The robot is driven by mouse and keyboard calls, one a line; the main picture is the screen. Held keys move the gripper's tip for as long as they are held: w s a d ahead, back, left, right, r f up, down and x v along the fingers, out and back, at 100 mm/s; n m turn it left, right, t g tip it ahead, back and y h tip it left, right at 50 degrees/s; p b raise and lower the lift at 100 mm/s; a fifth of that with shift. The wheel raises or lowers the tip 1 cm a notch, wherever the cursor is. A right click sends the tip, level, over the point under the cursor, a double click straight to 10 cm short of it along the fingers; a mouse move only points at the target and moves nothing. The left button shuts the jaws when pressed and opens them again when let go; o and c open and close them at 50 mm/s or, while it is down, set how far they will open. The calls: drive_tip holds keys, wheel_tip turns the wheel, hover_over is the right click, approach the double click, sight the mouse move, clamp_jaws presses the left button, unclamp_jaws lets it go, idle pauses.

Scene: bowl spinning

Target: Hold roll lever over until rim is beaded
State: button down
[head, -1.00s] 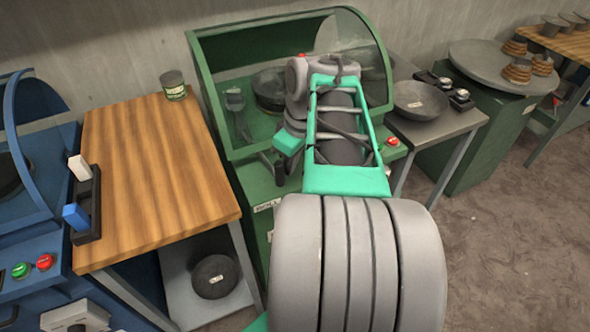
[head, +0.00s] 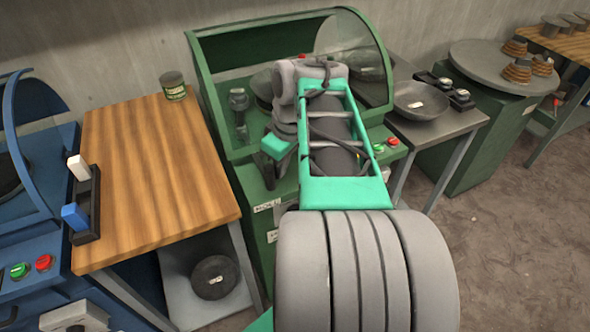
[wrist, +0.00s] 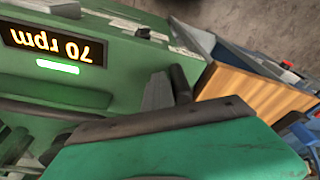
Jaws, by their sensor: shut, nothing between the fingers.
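The green spinning machine (head: 222,148) stands in the middle of the head view under a curved clear hood. Inside it a dark round blank or bowl (head: 262,84) is partly hidden behind my arm, and a dark post with a rounded head (head: 239,100) stands left of it. My gripper (head: 268,172) is shut and empty, low at the machine's front left. In the wrist view a dark rod (wrist: 181,84), possibly the roll lever, stands close to my gripper; contact is unclear. The machine's display (wrist: 50,45) reads 70 rpm, upside down, above a lit green bar. I cannot see the rim clearly.
A wooden-topped table (head: 150,165) and a blue machine (head: 40,255) stand to the left. A bowl (head: 421,101) rests on a grey side table to the right. A dark bowl (head: 214,278) lies on a low shelf.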

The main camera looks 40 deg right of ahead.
sight(265, 167)
drive_tip(key=shift+w+a, duration=0.3)
drive_tip(key=shift+a, duration=0.65)
drive_tip(key=shift+w+a, duration=0.3)
drive_tip(key=shift+a, duration=0.8)
idle(3.8)
